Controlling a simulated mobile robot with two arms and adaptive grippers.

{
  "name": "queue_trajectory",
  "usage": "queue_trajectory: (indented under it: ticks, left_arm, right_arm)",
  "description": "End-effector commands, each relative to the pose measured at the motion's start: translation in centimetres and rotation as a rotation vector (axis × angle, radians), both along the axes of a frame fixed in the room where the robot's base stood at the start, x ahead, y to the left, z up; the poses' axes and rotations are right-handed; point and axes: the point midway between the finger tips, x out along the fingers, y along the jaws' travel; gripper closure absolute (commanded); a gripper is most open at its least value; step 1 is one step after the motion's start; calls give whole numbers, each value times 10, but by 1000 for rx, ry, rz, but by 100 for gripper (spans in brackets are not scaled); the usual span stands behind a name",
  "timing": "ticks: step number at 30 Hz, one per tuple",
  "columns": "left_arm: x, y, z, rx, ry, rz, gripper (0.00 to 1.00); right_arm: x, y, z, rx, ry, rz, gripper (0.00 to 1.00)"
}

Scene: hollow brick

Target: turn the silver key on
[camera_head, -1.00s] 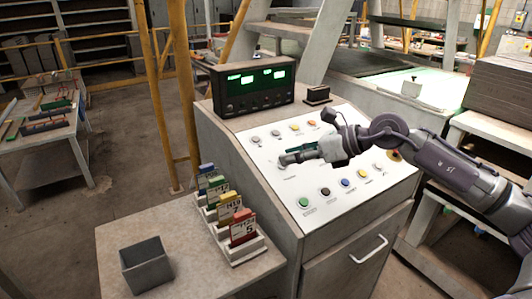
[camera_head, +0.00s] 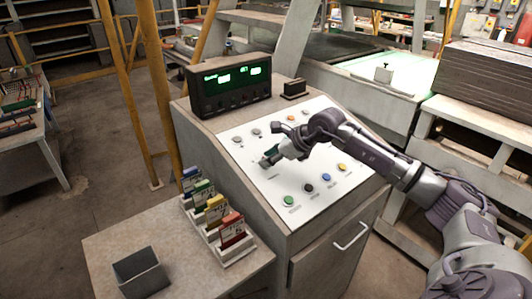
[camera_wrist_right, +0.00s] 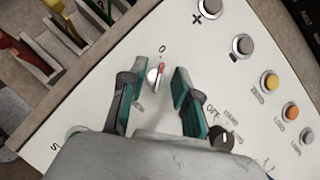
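The silver key (camera_wrist_right: 154,78) is a small silver piece with a red mark on the sloped white control panel (camera_wrist_right: 80,110), as the right wrist view shows. The red mark points toward the printed "0". My right gripper (camera_wrist_right: 154,85) is open, with one teal finger on each side of the key; whether either finger touches it I cannot tell. In the head view my right gripper (camera_head: 268,160) is low over the left part of the panel and hides the key. My left gripper is not in view.
A dark selector knob (camera_wrist_right: 222,138) marked "OFF" sits near the right finger. Round buttons, such as the yellow one (camera_wrist_right: 269,81), lie around. A display box (camera_head: 230,85) stands behind the panel. Colored cards in a rack (camera_head: 232,254) and a grey bin (camera_head: 141,272) are at left.

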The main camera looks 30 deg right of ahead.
Motion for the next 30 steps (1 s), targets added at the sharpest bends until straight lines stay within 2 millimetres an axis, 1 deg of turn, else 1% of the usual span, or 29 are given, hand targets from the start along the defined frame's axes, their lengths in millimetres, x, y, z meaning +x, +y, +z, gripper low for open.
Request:
queue_trajectory:
  ticks: [1, 3, 7, 14, 18, 19, 20, 30]
  left_arm:
    - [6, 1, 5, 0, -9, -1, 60]
    - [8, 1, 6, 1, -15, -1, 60]
    - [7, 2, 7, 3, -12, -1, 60]
    - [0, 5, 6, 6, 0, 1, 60]
    - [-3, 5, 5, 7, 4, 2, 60]
    - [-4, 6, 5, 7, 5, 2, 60]
    - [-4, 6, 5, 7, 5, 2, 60]
    - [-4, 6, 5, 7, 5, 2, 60]
  right_arm:
    - [4, 3, -2, 2, 0, 1, 69]
    - [7, 4, -6, 2, -1, 0, 69]
    - [10, 5, -10, 0, -1, 1, 69]
    - [10, 5, -11, 0, -1, 1, 69]
    - [10, 5, -11, 0, -1, 1, 92]
    - [10, 5, -11, 0, -1, 1, 97]
    - [10, 5, -11, 0, -1, 1, 100]
    - [9, 5, -12, 0, 3, -2, 100]
